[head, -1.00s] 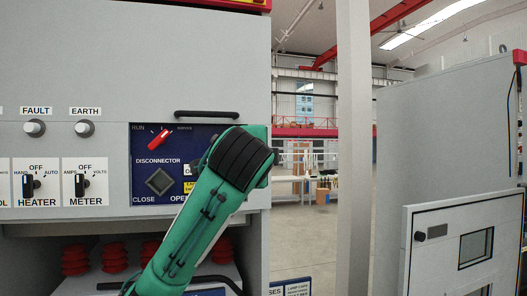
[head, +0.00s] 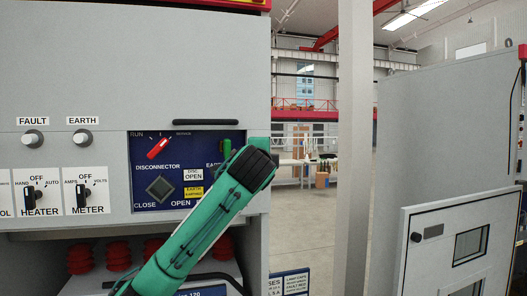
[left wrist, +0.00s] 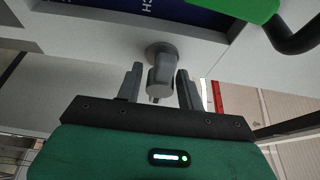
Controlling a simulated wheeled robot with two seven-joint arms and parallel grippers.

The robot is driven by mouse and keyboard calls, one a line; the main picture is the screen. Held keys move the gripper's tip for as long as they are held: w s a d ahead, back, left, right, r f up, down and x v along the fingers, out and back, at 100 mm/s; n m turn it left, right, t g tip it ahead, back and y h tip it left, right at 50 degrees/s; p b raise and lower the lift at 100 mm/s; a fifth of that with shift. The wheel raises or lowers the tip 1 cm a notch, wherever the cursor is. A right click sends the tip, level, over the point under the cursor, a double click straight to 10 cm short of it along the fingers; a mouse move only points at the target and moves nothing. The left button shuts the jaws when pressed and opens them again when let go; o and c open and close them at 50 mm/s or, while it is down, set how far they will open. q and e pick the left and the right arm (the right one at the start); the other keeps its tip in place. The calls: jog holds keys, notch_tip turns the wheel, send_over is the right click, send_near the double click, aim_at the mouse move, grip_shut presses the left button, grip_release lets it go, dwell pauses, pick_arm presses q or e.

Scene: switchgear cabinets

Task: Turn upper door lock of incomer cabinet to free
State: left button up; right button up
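The grey cabinet (head: 100,60) with the disconnector panel (head: 143,190) fills the left of the head view. My left arm crosses its lower right part, and its gripper is hidden there behind the wrist. In the left wrist view, my left gripper (left wrist: 160,70) is open, with one finger on each side of a round grey lock knob (left wrist: 160,80) on a pale cabinet face. Small gaps show between the knob and both fingers. The knob cannot be seen in the head view, and whether it is the upper lock cannot be told. My right gripper is not in view.
A black handle bar (head: 206,122) sits above the blue panel, beside a red selector (head: 158,148). Red ribbed insulators (head: 118,255) stand below. A second cabinet with a windowed door (head: 450,245) is at the right, past a pale post (head: 354,150). Open floor lies between.

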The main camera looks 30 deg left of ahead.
pick_arm(q)
jog(key=shift+w+a, duration=0.1)
jog(key=shift+c, duration=0.2)
grip_shut()
jog(key=shift+f, duration=0.1)
jog(key=shift+f+n+b, duration=0.15)
jog(key=shift+n+b, duration=0.35)
jog(key=shift+b, duration=0.4)
jog(key=n+y+b, duration=0.1)
jog(key=n+b, duration=0.3)
jog(key=n+t+y+b, duration=0.1)
jog(key=n+y+b, duration=0.1)
jog(key=n+b, duration=0.2)
jog(key=n+y+b, duration=0.2)
jog(key=n+b, duration=0.2)
jog(key=shift+f, duration=0.1)
jog(key=n+y+b, duration=0.1)
jog(key=n, duration=0.1)
jog(key=n+y+b, duration=0.1)
jog(key=n, duration=0.1)
jog(key=shift+n+g, duration=0.4)
jog(key=shift+r+n+g+y+b, duration=0.15)
jog(key=shift+n+g+y+b, duration=0.3)
jog(key=shift+n, duration=0.65)
jog(key=shift+r+n+g+y+b, duration=0.1)
jog(key=shift+n+g+y+b, duration=0.3)
jog(key=shift+n, duration=1)
